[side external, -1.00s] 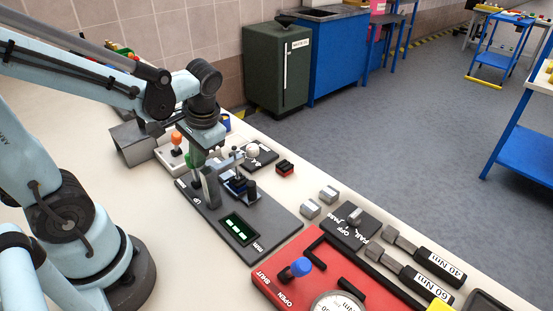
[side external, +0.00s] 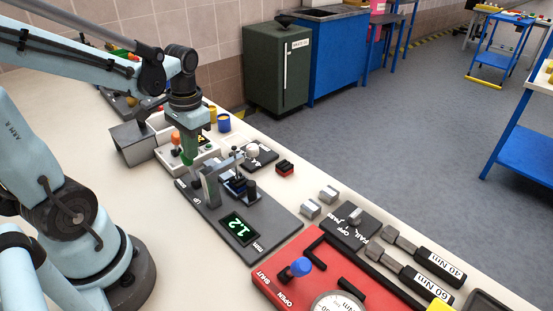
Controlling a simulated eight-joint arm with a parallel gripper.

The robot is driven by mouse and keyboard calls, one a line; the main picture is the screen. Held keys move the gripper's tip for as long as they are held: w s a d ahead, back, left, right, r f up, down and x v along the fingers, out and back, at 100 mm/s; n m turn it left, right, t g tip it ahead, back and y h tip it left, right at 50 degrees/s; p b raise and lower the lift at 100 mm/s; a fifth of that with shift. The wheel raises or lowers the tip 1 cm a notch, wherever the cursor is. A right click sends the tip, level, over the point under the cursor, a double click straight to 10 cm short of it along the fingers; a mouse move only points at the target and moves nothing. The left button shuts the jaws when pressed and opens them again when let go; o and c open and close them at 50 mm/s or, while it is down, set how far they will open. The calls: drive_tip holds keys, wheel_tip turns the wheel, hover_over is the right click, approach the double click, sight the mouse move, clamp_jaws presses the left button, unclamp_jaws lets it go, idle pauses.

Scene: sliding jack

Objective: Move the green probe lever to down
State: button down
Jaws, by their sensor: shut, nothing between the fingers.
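The dark gauge plate (side external: 272,231) lies on the bench with a grey post (side external: 210,187) and a small probe mechanism (side external: 238,186) on it. Its green display reads 1.2, with "mm" printed beside it. The green probe lever (side external: 188,159) shows at the plate's far left end, just below my gripper (side external: 189,151). The lever is small and partly hidden, so its exact angle is unclear. "UP" is printed on the plate near the post. My gripper points down with its fingers shut and nothing between them; I cannot tell whether it touches the lever.
A white box with an orange knob (side external: 176,137) stands close behind my gripper. A grey open box (side external: 133,144) is to the left.

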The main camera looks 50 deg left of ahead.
wheel_tip(320, 180, up, 10)
drive_tip(key=w+d+f+t, duration=0.1)
drive_tip(key=d+f+t, duration=0.1)
drive_tip(key=d+t, duration=0.2)
drive_tip(key=w+d+f+m+t, duration=0.1)
drive_tip(key=w+d+f+t, duration=0.1)
drive_tip(key=d, duration=0.5)
drive_tip(key=shift+w+d+f+t+h, duration=0.3)
drive_tip(key=shift+d+f+t+h, duration=0.15)
drive_tip(key=shift+t, duration=0.45)
